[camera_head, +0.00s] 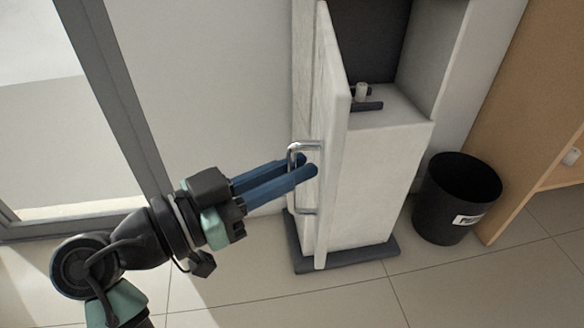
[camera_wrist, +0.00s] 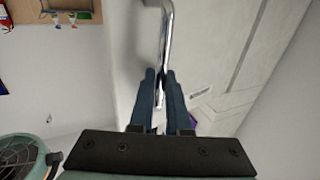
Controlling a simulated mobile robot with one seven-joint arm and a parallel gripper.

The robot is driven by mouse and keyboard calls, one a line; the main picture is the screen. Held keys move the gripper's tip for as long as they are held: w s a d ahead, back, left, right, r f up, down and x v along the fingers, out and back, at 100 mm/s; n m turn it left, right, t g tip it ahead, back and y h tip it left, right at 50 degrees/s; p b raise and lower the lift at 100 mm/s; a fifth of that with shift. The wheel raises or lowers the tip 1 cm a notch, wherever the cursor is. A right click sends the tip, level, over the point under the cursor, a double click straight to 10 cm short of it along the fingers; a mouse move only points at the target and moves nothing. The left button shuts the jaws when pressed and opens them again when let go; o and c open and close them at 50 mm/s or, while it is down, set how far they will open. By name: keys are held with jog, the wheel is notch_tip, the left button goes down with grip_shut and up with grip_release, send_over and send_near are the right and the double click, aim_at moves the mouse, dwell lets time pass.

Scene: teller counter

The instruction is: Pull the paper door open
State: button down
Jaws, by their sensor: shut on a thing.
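The paper door (camera_head: 329,150) is a tall pale panel on the front of a white cabinet (camera_head: 378,185). It is seen nearly edge-on and stands at the cabinet's left side; I cannot tell exactly how far it is open. A metal bar handle (camera_head: 292,158) is fixed to its left face. My gripper (camera_head: 308,165) has its two blue fingers shut on the handle. In the wrist view the handle (camera_wrist: 167,40) runs between the fingertips (camera_wrist: 160,82), against the pale door face (camera_wrist: 203,50).
A black bin (camera_head: 455,200) with a white label stands right of the cabinet, by a wooden panel (camera_head: 545,110). The cabinet rests on a dark base (camera_head: 345,258). A glass door frame (camera_head: 115,90) is at left. The tiled floor in front is clear.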

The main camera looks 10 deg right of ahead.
jog(key=shift+w, duration=0.15)
jog(key=c, duration=1.2)
grip_release()
jog(key=shift+o, duration=0.2)
jog(key=p+v, duration=0.3)
jog(key=v, duration=1)
jog(key=shift+p, duration=0.35)
jog(key=shift+d, duration=0.15)
